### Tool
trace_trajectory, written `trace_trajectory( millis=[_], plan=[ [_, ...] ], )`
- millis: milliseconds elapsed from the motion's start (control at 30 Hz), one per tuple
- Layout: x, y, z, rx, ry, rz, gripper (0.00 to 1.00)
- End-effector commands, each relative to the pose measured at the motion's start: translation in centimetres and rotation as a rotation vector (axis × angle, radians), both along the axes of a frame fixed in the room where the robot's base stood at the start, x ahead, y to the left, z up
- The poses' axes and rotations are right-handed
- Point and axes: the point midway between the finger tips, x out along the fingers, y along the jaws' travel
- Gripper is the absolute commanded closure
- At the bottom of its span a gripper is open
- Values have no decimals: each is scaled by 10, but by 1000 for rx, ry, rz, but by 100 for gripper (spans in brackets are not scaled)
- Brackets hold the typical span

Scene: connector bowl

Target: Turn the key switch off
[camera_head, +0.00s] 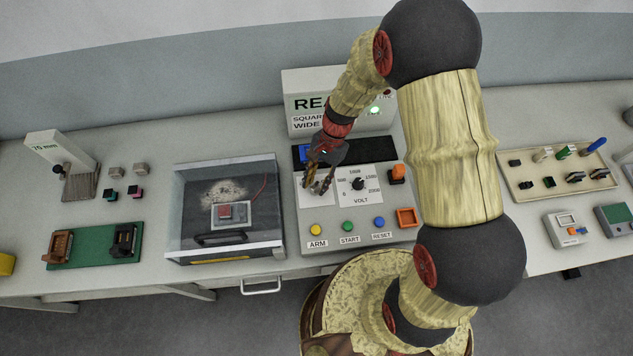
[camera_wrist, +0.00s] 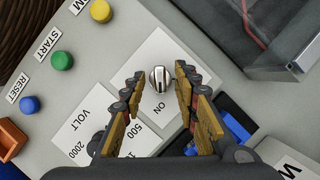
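The key switch (camera_wrist: 160,79) is a small silver knob on a white plate (camera_wrist: 152,55) with the word ON beside it. In the wrist view it sits between the fingertips of my gripper (camera_wrist: 157,83). The fingers are open, with a gap on each side of the knob, and hold nothing. In the head view my gripper (camera_head: 319,184) points down over the left part of the control panel (camera_head: 330,215) and covers most of the switch. I cannot tell the exact height of the fingertips above the panel.
The VOLT dial (camera_head: 358,184) is just right of my gripper. ARM (camera_head: 316,230), START (camera_head: 347,226) and RESET (camera_head: 379,222) buttons line the panel's front. A clear-walled box (camera_head: 180,225) stands close on the left. A display box (camera_head: 300,84) rises behind.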

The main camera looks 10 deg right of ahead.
Motion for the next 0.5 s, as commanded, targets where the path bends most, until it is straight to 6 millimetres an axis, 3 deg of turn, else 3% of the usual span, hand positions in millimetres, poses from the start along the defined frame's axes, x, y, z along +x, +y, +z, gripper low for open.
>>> trace_trajectory(
  millis=[233,500],
  plan=[
    [0,0,-1,0,-1,1,70],
    [0,0,-1,0,-1,1,84]
  ],
)
